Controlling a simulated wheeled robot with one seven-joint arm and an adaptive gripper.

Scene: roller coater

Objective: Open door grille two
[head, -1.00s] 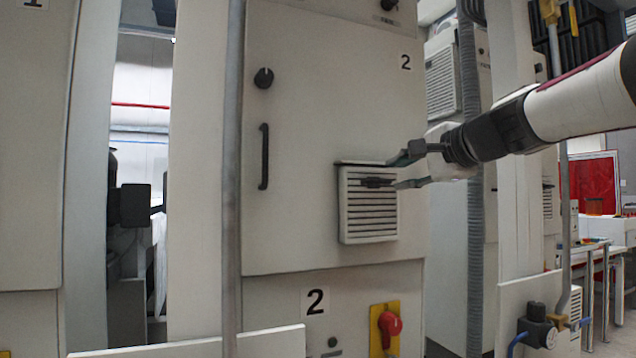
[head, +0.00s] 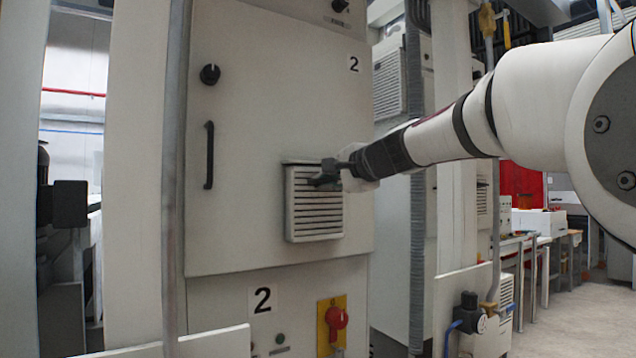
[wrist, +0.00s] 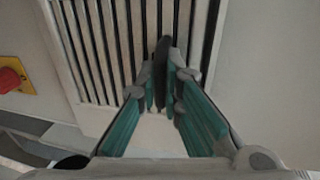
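Grille two is a white slatted grille (head: 314,214) low on the right of the cabinet door (head: 255,120) marked 2. It sits against the door, with a dark edge along its top. Its small black handle (head: 322,181) is near the top and is partly hidden by my gripper (head: 335,172). In the wrist view, the slats of the grille (wrist: 90,50) fill the upper middle. My gripper (wrist: 162,82) has its green-padded fingers close together there, on either side of the dark handle (wrist: 163,52). It looks shut on the handle.
A black door handle (head: 209,155) and a black knob (head: 210,74) are on the door's left. A red switch on a yellow plate (head: 332,320) is below the grille. A grey vertical pole (head: 174,180) stands left of the door. Floor is clear at lower right.

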